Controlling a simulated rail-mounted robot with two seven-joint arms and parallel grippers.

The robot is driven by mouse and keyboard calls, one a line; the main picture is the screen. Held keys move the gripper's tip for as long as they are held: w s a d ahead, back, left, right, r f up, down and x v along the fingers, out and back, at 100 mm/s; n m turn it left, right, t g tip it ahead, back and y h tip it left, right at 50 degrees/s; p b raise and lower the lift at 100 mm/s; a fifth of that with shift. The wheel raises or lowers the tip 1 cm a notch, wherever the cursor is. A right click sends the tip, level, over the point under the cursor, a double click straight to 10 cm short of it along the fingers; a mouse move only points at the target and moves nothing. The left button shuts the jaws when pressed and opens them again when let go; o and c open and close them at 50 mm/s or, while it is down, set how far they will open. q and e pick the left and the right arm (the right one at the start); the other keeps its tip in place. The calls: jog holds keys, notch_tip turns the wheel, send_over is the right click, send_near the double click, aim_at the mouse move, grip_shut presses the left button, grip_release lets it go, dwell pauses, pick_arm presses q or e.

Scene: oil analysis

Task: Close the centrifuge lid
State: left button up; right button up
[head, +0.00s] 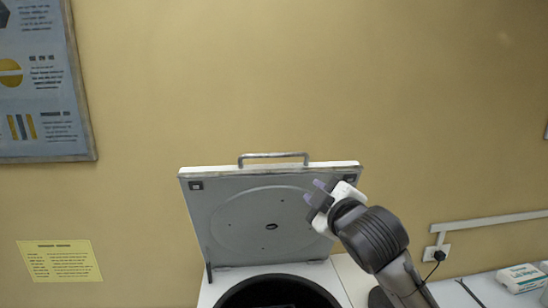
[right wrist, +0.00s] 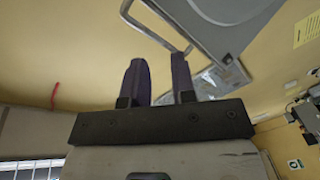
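The centrifuge lid (head: 232,232) stands open and nearly upright in the head view. Its grey inner face, with a round raised disc, faces me, and a metal handle (head: 273,155) sits on its top edge. The centrifuge body (head: 212,290) is below, with its dark round bowl (head: 275,292) uncovered. My right gripper (head: 312,191) is in front of the lid's upper right part, below and right of the handle. In the right wrist view its two purple fingers (right wrist: 160,65) are apart with nothing gripped; the handle (right wrist: 160,35) appears beyond their tips. My left gripper is not seen.
The wall is behind the lid, with a poster (head: 45,80) at upper left and a yellow notice (head: 60,261). At right, a white counter (head: 488,291) holds a small white box (head: 522,278) and a dark thin tool. A black plug (head: 438,255) is in a wall socket.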

aim_at(276, 157)
jog(key=w+a+r+n+y+p, duration=0.1)
jog(key=w+a+n+p, duration=0.1)
jog(key=w+n, duration=0.1)
jog(key=w+a+r+n+y+p, duration=0.1)
jog(key=w+a+n+p, duration=0.1)
jog(key=w, duration=0.3)
jog(key=w+a+r+n+t+y+p, duration=0.1)
jog(key=w+a+n+p, duration=0.1)
jog(key=w+n, duration=0.2)
jog(key=shift+w+a+r+n+y, duration=0.3)
jog(key=shift+a+n+y, duration=0.1)
jog(key=shift+n, duration=0.2)
jog(key=shift+p+x, duration=0.45)
jog(key=shift+x, duration=0.65)
jog(key=shift+f, duration=0.1)
jog(key=shift+c, duration=0.4)
grip_shut()
